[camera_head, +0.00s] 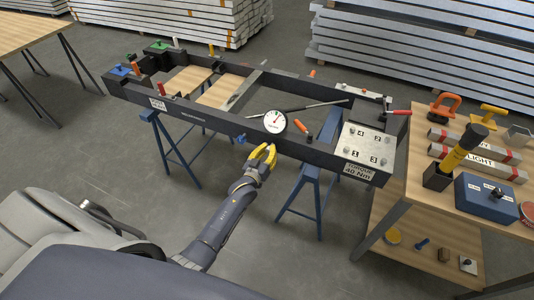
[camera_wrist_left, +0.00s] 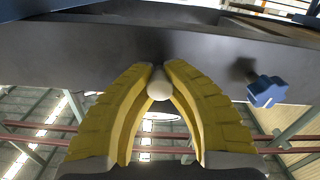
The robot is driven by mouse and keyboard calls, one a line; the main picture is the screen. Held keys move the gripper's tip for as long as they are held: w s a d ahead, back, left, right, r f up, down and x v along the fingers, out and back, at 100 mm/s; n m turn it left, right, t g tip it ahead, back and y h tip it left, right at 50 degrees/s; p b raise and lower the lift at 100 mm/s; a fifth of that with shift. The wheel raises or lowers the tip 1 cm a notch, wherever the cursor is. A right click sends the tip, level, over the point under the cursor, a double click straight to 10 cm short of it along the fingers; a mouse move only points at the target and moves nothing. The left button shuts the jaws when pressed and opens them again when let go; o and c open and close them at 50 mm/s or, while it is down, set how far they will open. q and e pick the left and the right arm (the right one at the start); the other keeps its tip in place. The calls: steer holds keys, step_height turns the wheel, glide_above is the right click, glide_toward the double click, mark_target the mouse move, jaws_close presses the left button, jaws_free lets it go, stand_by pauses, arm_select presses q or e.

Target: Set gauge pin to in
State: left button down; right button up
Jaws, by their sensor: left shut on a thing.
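The dark container frame (camera_head: 205,114) rests on blue trestles, with a round white dial gauge (camera_head: 275,121) on its near rail. My left gripper (camera_head: 263,154) has yellow fingers and is at the near face of that rail, just below the gauge. In the left wrist view its fingertips (camera_wrist_left: 158,80) are closed around a pale, round-ended pin (camera_wrist_left: 159,84), which I take for the gauge pin. The pin points out from the dark rail (camera_wrist_left: 110,50); its base is hidden by the fingertips. My right gripper is not in view.
A blue knob (camera_wrist_left: 266,91) sticks out of the rail right of the fingers; it also shows in the head view (camera_head: 241,138). A blue trestle (camera_head: 305,190) stands right of my arm. A wooden bench (camera_head: 400,195) with tools is at the right.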

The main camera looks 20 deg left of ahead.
arm_select(q)
steer(key=c, duration=1.2)
jaws_free()
steer(key=shift+r, duration=0.1)
steer(key=shift+o, duration=0.2)
steer(key=shift+s, duration=0.1)
steer(key=s, duration=1.1)
steer(key=shift+s, duration=0.4)
